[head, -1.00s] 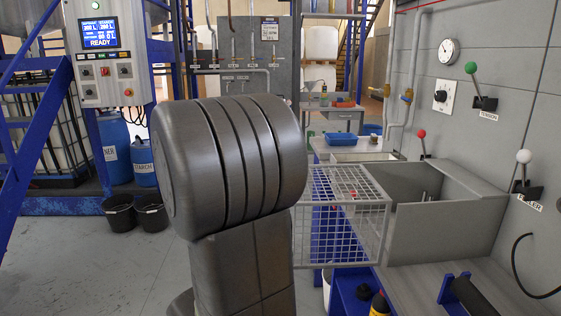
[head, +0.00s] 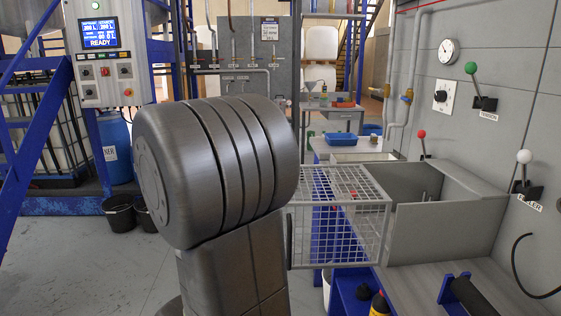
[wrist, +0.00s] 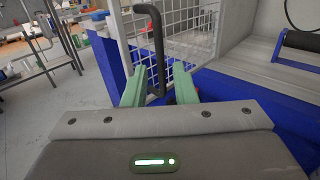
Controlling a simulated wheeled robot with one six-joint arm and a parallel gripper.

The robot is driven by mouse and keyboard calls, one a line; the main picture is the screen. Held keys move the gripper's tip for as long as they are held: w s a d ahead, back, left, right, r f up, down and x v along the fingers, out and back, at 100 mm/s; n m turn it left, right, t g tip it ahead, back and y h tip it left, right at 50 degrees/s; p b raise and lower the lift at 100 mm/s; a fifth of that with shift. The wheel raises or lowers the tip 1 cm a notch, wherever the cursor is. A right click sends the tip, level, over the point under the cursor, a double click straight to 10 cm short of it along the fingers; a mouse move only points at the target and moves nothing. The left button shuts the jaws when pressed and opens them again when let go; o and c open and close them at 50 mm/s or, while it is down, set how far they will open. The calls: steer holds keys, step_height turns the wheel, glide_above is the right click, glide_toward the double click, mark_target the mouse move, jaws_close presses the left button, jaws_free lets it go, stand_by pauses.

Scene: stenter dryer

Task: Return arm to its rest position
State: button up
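My gripper (wrist: 158,78) shows in the wrist view with its two green fingers apart and nothing held between them. A dark bar handle (wrist: 157,45) on the white wire-mesh guard (wrist: 192,22) stands just ahead of the fingertips, in line with the gap. I cannot tell exactly how far it is from them. In the head view my dark grey arm fills the middle, and the gripper is hidden. The mesh guard (head: 345,215) there stands to the right of my arm, in front of a grey trough (head: 445,230).
A control panel (head: 101,50) reading READY is at the upper left. Blue drums (head: 117,150) and black buckets (head: 120,213) stand below it. Levers, including a green-knobbed one (head: 471,68), are on the right wall. Open floor (head: 75,265) lies at the left.

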mark_target(288, 246)
steer(key=shift+v, duration=3.3)
steer(key=shift+x, duration=6.75)
steer(key=shift+w, duration=0.2)
steer(key=shift+d+r, duration=0.1)
steer(key=shift+d, duration=0.05)
